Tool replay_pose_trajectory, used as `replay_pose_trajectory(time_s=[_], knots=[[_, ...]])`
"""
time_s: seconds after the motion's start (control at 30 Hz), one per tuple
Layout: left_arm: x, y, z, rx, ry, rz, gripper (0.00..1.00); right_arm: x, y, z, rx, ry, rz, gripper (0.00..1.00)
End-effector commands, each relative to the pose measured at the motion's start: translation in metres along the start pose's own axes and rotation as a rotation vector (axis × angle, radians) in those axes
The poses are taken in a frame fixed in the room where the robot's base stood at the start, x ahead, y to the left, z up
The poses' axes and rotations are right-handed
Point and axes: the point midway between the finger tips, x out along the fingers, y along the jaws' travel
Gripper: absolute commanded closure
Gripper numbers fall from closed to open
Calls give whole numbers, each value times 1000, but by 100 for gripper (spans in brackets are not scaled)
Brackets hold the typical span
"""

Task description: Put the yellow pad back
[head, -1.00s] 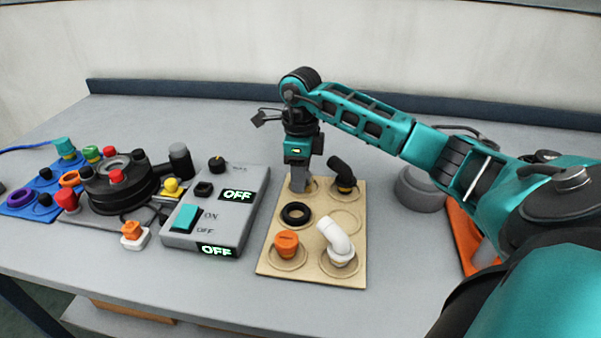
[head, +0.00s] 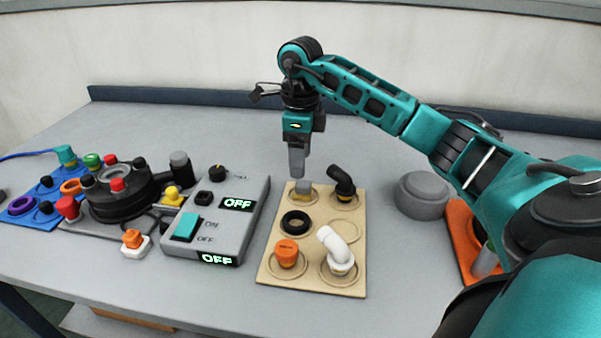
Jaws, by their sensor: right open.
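My left gripper is not in view.
The board also holds a black elbow (head: 342,181), a black ring (head: 296,221), an orange cap (head: 287,252) and a white elbow (head: 337,247). A grey switch box (head: 217,219) reading OFF stands at its left. A grey round part (head: 422,195) stands at the right.

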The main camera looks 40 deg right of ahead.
Motion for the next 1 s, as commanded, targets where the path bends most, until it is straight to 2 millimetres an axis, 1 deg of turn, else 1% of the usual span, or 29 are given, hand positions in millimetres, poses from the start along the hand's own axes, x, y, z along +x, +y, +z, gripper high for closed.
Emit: replay_pose_trajectory(time_s=[0.03, 0.1, 0.2, 0.3, 0.43, 1.0], knots=[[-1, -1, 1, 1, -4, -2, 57, -13, 0, 0, 0, -2, -2, 33], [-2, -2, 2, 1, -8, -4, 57, -25, 0, 0, 1, -2, -2, 33], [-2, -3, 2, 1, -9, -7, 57, -39, 0, 0, 1, -1, -1, 33], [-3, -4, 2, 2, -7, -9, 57, -48, 0, 0, 1, 1, 0, 33], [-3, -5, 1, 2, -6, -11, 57, -52, 0, 0, 1, 1, 0, 33], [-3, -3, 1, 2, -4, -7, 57, -52, 0, 0, 0, 1, 1, 33]])
